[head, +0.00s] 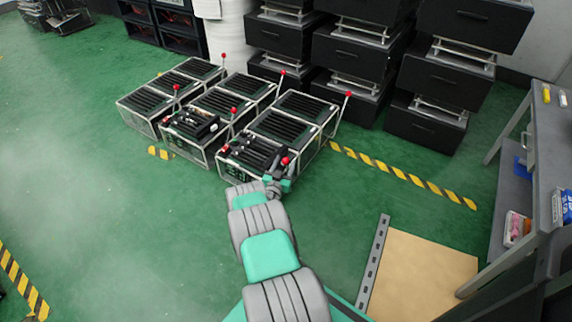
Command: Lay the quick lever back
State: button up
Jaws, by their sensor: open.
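Lever fixtures in grey metal frames (225,161) stand in a block on the green floor. Several levers with red ball knobs rise from them. One red knob (285,160) is at the front right fixture, right beside my gripper (282,174). Another red knob (224,148) is at that fixture's left side. Which one is the quick lever I cannot tell; no label is readable. My gripper is open at the fixture's front right corner. The view is too small to show whether its fingers are around the knob or only beside it.
Levers with red knobs (348,94) stand upright at the block's right and back. Black drawer units (350,45) stand behind. A grey shelf cart (548,130) is at the right, with a tan board (420,275) on the floor. Open floor (90,200) lies left.

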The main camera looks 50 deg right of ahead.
jog(key=shift+x, duration=0.85)
jog(key=shift+c, duration=0.2)
grip_shut()
dwell(0.5)
